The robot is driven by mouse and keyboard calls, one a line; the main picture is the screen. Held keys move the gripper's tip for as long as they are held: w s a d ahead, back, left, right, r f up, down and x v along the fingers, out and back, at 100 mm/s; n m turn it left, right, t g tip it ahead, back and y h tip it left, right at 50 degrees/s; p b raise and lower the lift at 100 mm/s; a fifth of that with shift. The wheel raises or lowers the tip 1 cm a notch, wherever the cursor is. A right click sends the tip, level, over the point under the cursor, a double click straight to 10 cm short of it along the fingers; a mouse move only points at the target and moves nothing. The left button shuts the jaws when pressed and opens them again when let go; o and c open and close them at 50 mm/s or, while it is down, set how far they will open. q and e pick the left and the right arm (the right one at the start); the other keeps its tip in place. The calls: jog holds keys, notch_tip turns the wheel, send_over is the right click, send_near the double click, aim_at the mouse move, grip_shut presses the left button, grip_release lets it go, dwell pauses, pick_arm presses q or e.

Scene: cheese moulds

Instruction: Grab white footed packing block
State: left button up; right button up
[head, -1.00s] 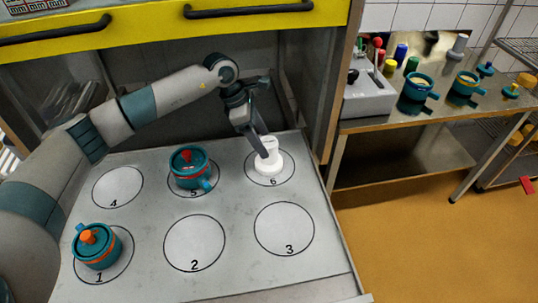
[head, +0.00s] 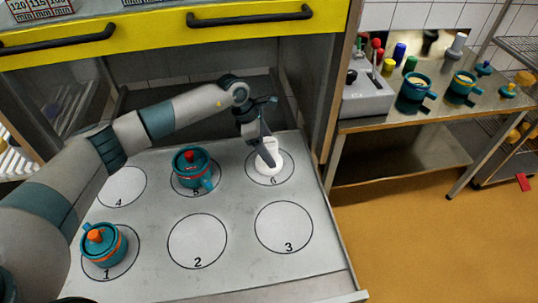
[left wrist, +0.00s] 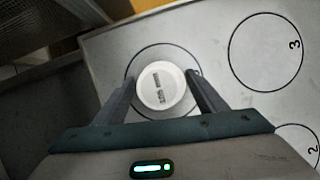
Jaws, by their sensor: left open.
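The white footed packing block (head: 272,160) stands upright in the circle marked 6, at the back right of the grey worktop. My left gripper (head: 268,153) is at the block from above, with its arm reaching in from the left. In the left wrist view the block's round white top (left wrist: 161,87) lies between the two fingers of my left gripper (left wrist: 160,92), which are open on either side of it. A gap shows between the block and the fingers there. A finger hides part of the block in the head view. My right gripper is not in view.
A teal pot with a red knob (head: 192,165) stands on circle 5, close left of my gripper. Another teal pot with an orange knob (head: 101,243) stands on circle 1. Circles 2, 3 and 4 are empty. A cabinet side panel (head: 335,90) rises right of the block.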

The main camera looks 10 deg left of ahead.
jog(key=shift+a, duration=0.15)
pick_arm(q)
jog(key=shift+c, duration=1.3)
jog(key=c, duration=1.1)
jog(key=shift+c, duration=0.2)
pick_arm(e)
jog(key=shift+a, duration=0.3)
pick_arm(q)
jog(key=shift+r, duration=0.1)
